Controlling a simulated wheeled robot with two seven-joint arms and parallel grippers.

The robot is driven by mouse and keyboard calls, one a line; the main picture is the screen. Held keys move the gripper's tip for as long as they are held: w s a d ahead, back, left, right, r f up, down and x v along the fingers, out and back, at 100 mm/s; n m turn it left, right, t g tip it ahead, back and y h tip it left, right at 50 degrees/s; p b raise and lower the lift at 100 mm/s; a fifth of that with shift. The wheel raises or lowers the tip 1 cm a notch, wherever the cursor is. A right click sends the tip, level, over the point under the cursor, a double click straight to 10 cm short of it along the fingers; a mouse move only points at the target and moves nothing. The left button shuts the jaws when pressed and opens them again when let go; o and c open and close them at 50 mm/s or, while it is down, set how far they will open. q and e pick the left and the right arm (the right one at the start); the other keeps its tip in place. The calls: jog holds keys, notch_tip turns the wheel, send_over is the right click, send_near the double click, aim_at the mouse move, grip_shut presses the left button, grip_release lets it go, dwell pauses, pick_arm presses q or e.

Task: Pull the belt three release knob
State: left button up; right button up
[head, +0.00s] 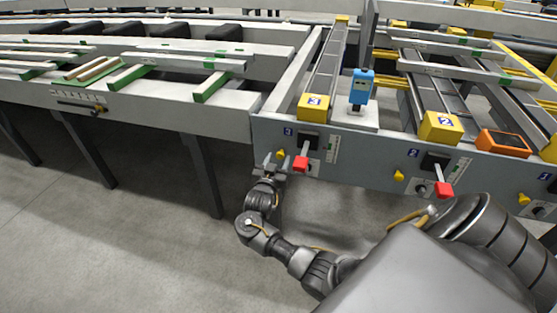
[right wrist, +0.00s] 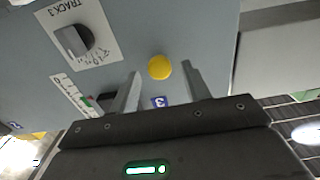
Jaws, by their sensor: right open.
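The belt three release knob (head: 281,153) is a small yellow knob on the grey-blue front panel, below the blue 3 label (head: 288,132). In the right wrist view the round yellow knob (right wrist: 160,67) shows just beyond the fingertips, in the gap between them, with the 3 label (right wrist: 158,102) close by. My right gripper (head: 274,161) is open at the panel, close to the knob; it also shows in the right wrist view (right wrist: 162,78). I cannot tell whether a finger touches the knob. My left gripper is not in view.
A red-ended lever (head: 300,163) sticks out just right of the knob. Another red lever (head: 444,189) and a yellow knob (head: 398,176) belong to belt two. A TRACK 3 dial (right wrist: 74,41) is near the fingers. Open floor lies in front of the panel.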

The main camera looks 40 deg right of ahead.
jog(key=shift+x, duration=0.85)
jog(key=shift+c, duration=0.5)
grip_shut()
